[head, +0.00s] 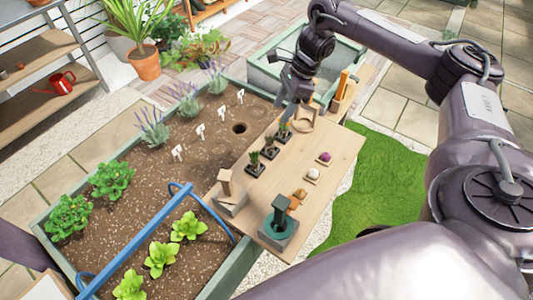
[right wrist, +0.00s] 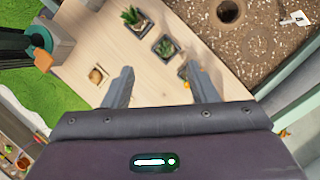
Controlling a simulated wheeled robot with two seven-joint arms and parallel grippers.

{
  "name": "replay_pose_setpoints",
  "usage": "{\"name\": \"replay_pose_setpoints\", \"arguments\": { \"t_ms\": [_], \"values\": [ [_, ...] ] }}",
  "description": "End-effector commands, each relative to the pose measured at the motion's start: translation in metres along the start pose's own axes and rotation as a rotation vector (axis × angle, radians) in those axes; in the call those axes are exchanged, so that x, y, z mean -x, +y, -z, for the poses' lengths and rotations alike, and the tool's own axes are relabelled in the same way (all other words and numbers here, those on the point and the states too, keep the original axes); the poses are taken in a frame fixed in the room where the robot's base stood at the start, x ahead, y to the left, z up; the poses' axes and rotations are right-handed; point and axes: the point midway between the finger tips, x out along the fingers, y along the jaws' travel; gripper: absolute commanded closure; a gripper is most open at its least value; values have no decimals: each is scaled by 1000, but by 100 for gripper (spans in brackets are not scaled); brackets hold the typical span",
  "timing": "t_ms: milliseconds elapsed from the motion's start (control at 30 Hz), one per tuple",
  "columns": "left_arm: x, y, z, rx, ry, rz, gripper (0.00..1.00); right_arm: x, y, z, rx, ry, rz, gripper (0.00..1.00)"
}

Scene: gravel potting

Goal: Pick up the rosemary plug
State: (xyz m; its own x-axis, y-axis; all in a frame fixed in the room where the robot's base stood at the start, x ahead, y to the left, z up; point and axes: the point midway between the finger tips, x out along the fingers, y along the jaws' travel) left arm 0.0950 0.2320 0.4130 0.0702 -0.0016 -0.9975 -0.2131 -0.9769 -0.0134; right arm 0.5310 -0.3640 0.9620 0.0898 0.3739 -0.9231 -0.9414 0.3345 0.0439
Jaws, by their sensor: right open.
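Several small plant plugs in dark square pots stand in a row on the wooden board (head: 335,160). They are a near plug (head: 255,164), a middle plug (head: 270,150) and a far plug (head: 284,131). I cannot tell which one is rosemary. My right gripper (head: 289,108) is open and empty above the far end of the row. In the right wrist view, a spiky plug (right wrist: 135,20) and another plug (right wrist: 165,48) lie beyond the open fingers. A third is partly hidden by the right-hand finger. My left gripper is not in view.
The soil bed (head: 190,200) has a hole (head: 239,128), white labels and plants. A blue bar (head: 135,238) crosses its near end.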

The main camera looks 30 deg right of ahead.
Motion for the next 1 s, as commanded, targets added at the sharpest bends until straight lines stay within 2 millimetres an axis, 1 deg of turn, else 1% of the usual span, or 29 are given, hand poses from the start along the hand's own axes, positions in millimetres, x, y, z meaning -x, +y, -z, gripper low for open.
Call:
{"name": "replay_pose_setpoints", "arguments": {
  "t_ms": [33, 100, 200, 267, 367, 467, 667, 800, 900, 1000],
  "values": [
    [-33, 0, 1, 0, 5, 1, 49, -31, -1, 13, 0, 0, -1, 47],
    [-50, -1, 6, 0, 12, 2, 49, -46, -2, 19, 0, 0, 0, 47],
    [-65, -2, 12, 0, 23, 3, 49, -60, -3, 25, 0, 0, 0, 47],
    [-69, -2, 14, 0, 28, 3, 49, -64, -3, 26, 0, 0, 0, 47],
    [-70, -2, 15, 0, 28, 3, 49, -68, -3, 27, 0, 0, -1, 47],
    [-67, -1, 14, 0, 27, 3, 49, -76, -3, 27, -1, 1, -2, 47],
    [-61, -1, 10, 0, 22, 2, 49, -97, -3, 26, -1, 1, -3, 47],
    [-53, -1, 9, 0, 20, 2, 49, -118, -5, 26, -1, 1, -5, 47],
    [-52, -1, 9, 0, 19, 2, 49, -133, -5, 27, -1, 1, -4, 47],
    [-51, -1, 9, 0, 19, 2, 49, -140, -6, 27, -1, 0, -1, 47]
  ]
}}
